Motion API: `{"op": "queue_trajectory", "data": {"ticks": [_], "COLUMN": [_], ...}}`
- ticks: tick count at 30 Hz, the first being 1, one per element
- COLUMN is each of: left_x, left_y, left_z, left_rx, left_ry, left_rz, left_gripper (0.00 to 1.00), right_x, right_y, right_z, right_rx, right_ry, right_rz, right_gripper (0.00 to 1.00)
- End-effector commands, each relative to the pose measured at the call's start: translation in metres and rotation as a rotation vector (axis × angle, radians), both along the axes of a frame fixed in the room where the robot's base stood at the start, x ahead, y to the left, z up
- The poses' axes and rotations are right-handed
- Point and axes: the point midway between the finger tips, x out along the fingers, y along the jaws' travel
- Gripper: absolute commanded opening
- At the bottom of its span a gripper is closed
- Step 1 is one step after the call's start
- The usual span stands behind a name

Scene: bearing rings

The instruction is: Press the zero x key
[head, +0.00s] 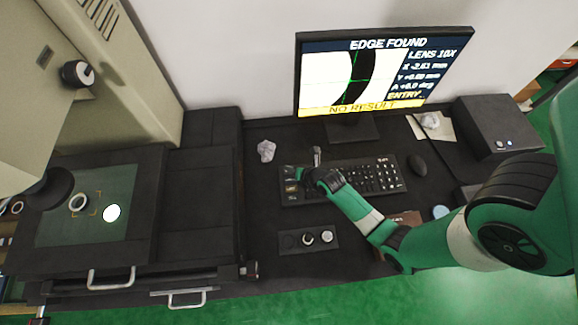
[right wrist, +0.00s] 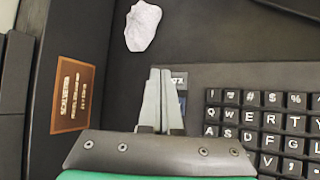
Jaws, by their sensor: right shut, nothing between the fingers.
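The black keyboard (head: 385,177) lies on the dark desk below the monitor. My right gripper (head: 300,178) is over its left end, with the arm coming in from the right. In the right wrist view the gripper (right wrist: 160,75) is shut and empty. Its fingertips are beside and partly over a small key with a pale label (right wrist: 180,80), whose lettering ends in what looks like an X. The rest of that key is hidden by the fingers, and I cannot tell whether they touch it. My left gripper is not in view.
The monitor (head: 345,110) reads "EDGE FOUND", "LENS 10X" and "NO RESULT". A crumpled pale wad (head: 266,151) lies left of the keyboard. A mouse (head: 417,165) is to its right. A stage with a ring (head: 78,203) stands at left. Letter keys (right wrist: 260,120) lie right of the gripper.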

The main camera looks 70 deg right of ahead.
Motion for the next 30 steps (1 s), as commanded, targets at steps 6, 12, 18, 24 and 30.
{"op": "queue_trajectory", "data": {"ticks": [6,12,18,24,30], "left_x": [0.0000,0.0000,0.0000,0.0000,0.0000], "left_y": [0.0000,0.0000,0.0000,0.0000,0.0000], "left_z": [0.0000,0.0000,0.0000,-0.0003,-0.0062], "left_rx": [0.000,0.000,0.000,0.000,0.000], "left_ry": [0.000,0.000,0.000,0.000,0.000], "left_rz": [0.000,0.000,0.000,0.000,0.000], "left_gripper": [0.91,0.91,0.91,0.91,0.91], "right_x": [0.0000,0.0000,0.0000,0.0000,0.0000], "right_y": [0.0000,0.0000,0.0000,0.0000,0.0001], "right_z": [0.0000,0.0000,0.0000,-0.0003,-0.0077], "right_rx": [0.000,0.000,0.000,0.000,0.001], "right_ry": [0.000,0.000,0.000,0.000,0.001], "right_rz": [0.000,0.000,0.000,0.000,0.000], "right_gripper": [0.00,0.00,0.00,0.00,0.00]}}
